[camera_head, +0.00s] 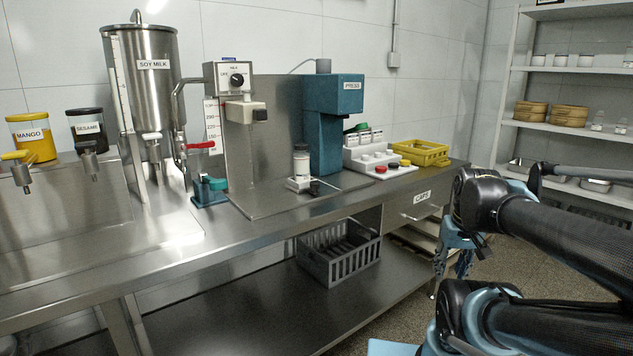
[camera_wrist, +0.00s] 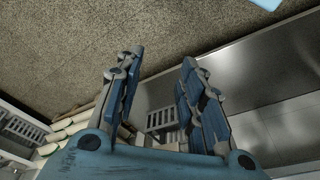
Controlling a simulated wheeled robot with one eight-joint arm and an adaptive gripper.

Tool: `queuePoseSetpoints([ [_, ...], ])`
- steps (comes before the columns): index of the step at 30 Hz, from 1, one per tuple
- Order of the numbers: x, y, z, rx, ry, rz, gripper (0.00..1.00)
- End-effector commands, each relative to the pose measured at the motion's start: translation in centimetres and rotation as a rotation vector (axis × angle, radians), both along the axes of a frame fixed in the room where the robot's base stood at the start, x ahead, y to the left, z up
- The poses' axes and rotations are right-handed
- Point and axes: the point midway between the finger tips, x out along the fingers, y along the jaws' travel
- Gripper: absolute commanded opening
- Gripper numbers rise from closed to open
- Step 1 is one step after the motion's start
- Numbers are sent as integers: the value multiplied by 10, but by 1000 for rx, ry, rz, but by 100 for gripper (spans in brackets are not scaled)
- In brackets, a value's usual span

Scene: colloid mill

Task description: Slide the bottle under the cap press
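A small pale bottle (camera_head: 301,160) stands upright on a low white holder (camera_head: 299,184) with a black knob (camera_head: 315,187), on the metal plate of the bench. The teal cap press (camera_head: 333,92), labelled PRESS, stands just behind and to the right of the bottle. I cannot tell whether the bottle is directly below the press head. My gripper (camera_head: 455,262) hangs to the right of the bench, near the drawer labelled CAPS, well away from the bottle. In the wrist view its two blue fingers (camera_wrist: 160,75) are apart with nothing between them.
A white rack (camera_head: 366,158) with several small items and a yellow crate (camera_head: 422,153) stand right of the press. A filling spout (camera_head: 245,110) and the soy milk tank (camera_head: 150,80) are to the left. A grey crate (camera_head: 341,265) sits on the lower shelf.

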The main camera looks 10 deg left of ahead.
Motion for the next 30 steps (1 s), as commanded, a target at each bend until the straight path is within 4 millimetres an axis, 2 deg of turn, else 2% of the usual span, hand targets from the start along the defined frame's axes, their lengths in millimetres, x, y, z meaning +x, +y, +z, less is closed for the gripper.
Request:
queuePoseSetpoints([
  [1,12,7,16,4,-3,46,36],
  [8,72,58,95,34,-24,323,36],
  [14,122,118,159,62,-47,571,36],
  [18,152,167,199,83,-67,743,36],
  [24,186,244,248,111,-99,980,36],
  [30,204,305,279,136,-128,1152,36],
])
